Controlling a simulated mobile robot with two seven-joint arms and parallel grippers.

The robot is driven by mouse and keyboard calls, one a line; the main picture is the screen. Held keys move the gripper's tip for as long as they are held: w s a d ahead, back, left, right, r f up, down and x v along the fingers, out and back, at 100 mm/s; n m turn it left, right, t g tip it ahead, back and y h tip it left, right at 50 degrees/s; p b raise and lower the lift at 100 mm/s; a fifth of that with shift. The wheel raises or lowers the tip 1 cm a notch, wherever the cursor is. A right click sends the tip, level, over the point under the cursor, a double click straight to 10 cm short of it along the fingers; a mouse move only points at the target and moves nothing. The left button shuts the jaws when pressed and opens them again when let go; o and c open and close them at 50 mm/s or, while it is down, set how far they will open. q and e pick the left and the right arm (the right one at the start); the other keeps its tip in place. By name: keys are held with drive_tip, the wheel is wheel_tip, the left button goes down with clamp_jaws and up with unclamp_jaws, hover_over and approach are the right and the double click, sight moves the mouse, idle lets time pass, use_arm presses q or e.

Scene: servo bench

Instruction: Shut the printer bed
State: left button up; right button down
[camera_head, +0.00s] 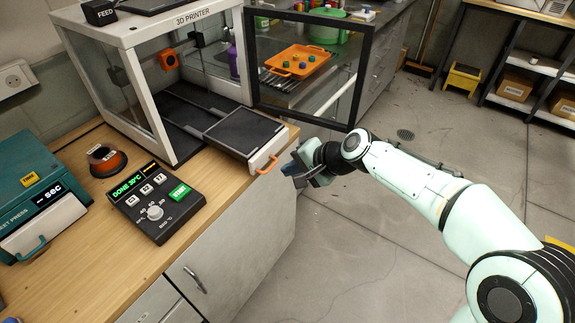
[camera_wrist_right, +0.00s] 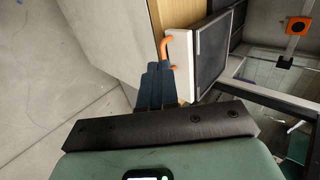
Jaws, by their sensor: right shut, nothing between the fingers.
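The printer bed (camera_head: 243,131) is a dark plate with a white front and an orange handle (camera_head: 267,164). It is pulled out of the white 3D printer (camera_head: 146,41) and sticks out to the bench edge. The printer's glass door (camera_head: 308,65) is swung open to the right. My right gripper (camera_head: 288,170) is shut and empty, just in front of the orange handle. In the right wrist view its blue fingers (camera_wrist_right: 155,85) are beside the handle (camera_wrist_right: 168,48) and the bed (camera_wrist_right: 212,55); I cannot tell whether they touch. My left gripper is not in view.
A control box (camera_head: 155,203) with a green start button stands left of the bed. An orange spool (camera_head: 106,160) and a teal press (camera_head: 34,195) are farther left. Behind the open door are an orange tray (camera_head: 297,61) and a grey counter. Open floor lies right.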

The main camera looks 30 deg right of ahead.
sight(255, 168)
drive_tip(key=x, duration=0.3)
drive_tip(key=w+r+x, duration=0.1)
drive_tip(key=x, duration=0.5)
drive_tip(key=shift+w+a+r, duration=0.25)
drive_tip(key=shift+a, duration=0.05)
drive_tip(key=shift+w+a, duration=0.15)
drive_tip(key=shift+w, duration=0.35)
